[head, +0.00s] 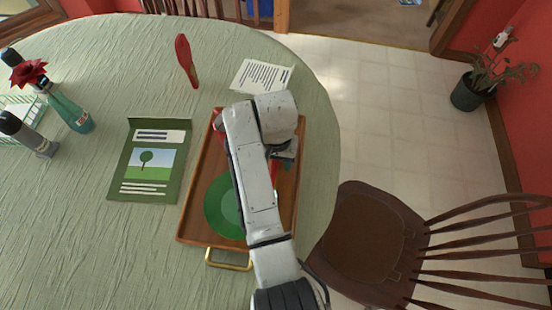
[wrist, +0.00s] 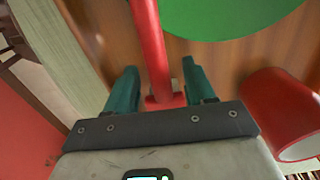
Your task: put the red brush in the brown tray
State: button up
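My gripper (wrist: 160,78) is over the right part of the brown tray (head: 199,205). In the wrist view its teal fingers stand apart on either side of a long red handle (wrist: 149,35), with a gap visible beside the handle. The handle has a wider end near the gripper's palm, and its far end is out of the picture. In the head view a strip of this red thing (head: 275,174) shows in the tray beside my arm. Another long red thing (head: 187,62), with a broad flat end, lies on the table beyond the tray. I cannot tell for certain which is the brush.
The tray also holds a green plate (head: 222,208) and a red cup (wrist: 284,112), both partly hidden by my arm in the head view. A green booklet (head: 150,160) lies left of it, and a printed sheet (head: 262,76) beyond. Bottles stand far left. A chair (head: 370,240) is at right.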

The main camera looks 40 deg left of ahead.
jog(key=shift+r, duration=0.1)
notch_tip(320, 180, up, 12)
jog(key=shift+p, duration=0.4)
jog(key=shift+w, duration=0.1)
